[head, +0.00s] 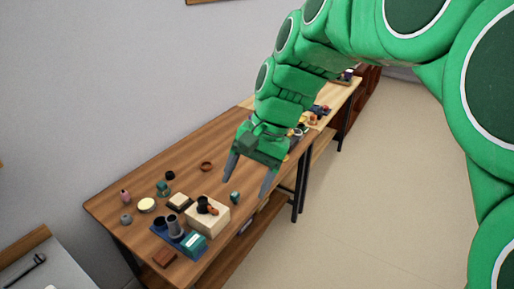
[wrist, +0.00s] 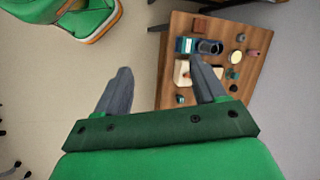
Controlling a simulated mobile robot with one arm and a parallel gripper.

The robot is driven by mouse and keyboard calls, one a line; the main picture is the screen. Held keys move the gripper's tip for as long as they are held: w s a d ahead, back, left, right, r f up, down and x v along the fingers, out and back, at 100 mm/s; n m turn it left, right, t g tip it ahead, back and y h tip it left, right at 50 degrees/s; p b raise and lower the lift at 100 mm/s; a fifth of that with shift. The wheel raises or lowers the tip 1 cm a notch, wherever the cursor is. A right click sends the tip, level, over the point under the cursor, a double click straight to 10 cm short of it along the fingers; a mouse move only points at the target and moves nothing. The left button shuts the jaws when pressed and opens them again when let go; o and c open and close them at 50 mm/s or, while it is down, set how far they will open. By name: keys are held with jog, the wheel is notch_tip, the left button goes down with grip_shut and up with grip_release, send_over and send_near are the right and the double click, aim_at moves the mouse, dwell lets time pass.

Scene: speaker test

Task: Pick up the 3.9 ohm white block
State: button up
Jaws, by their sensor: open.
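A cream-white block (head: 212,224) lies near the front edge of the wooden table, with a black knob-like thing (head: 203,204) and a small reddish-brown piece on it. No ohm marking is legible, so I cannot tell whether it is the 3.9 ohm block. A smaller dark-and-cream block (head: 180,201) lies beside it. My gripper (head: 248,186) is open and empty, above the table's right part, to the right of the cream block. In the wrist view my gripper (wrist: 160,68) shows spread fingers; the cream block (wrist: 180,72) is partly hidden behind the right finger.
A dark blue tray (head: 160,227) holds a grey cylinder (head: 173,227) and a teal box (head: 193,243). A brown block (head: 164,257), a yellow disc (head: 147,205), a pink bottle (head: 125,196) and a small teal piece (head: 235,197) stand nearby.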

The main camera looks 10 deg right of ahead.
jog(key=w+d+r+m+t+y, duration=0.1)
jog(key=w+m+y, duration=0.15)
jog(key=w, duration=0.75)
jog(key=w+d+m+t+y, duration=0.15)
jog(key=w+m, duration=0.25)
jog(key=w, duration=0.5)
jog(key=w+d+r+m+t+y, duration=0.1)
jog(key=w+m, duration=0.3)
jog(key=w, duration=0.6)
jog(key=w+d+f+m+t, duration=0.3)
jog(key=w+d+m, duration=0.2)
jog(key=w+d, duration=0.5)
jog(key=w+d+f+m+t, duration=0.3)
jog(key=w+d+m, duration=0.3)
jog(key=w+d, duration=0.3)
jog(key=f, duration=3.1)
jog(key=shift+w, duration=0.2)
jog(key=shift+f, duration=0.2)
jog(key=shift+x, duration=3.85)
jog(key=shift+a+r, duration=0.1)
jog(key=shift+r, duration=0.15)
